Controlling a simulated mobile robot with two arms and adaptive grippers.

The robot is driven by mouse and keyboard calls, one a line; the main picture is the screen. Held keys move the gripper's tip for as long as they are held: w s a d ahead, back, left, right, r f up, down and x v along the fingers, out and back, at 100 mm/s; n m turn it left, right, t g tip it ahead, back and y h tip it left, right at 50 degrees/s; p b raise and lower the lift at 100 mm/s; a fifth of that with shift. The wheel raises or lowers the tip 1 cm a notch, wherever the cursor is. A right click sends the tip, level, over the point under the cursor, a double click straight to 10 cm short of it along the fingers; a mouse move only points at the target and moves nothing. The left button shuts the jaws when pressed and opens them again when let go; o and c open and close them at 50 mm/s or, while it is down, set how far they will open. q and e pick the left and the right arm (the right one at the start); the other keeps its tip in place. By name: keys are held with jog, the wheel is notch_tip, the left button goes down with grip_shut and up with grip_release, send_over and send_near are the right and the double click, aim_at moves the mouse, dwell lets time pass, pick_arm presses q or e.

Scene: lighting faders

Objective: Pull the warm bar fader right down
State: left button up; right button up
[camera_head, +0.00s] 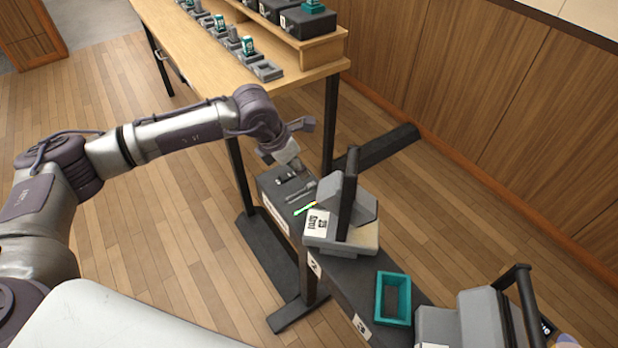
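A dark box with small grey sliders (299,192) on its top stands at the far end of the low dark bench, below the wooden table. I cannot tell which slider is the warm bar fader, because the labels are too small to read. My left gripper (301,169) points down just above the far end of this box, close to the sliders. Its fingertips are small and partly hidden, so I cannot tell whether they are open or touch a slider. My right gripper is not in view.
A grey press-like device (361,215) with an upright black handle stands right beside the sliders. A teal tray (406,300) and another grey device (450,326) are nearer. The wooden table (190,45) holds several small parts. The wood floor (150,240) at left is clear.

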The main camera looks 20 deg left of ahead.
aim_at(311, 184)
pick_arm(q)
jog(key=x, duration=0.9)
jog(key=shift+r, duration=0.1)
grip_shut()
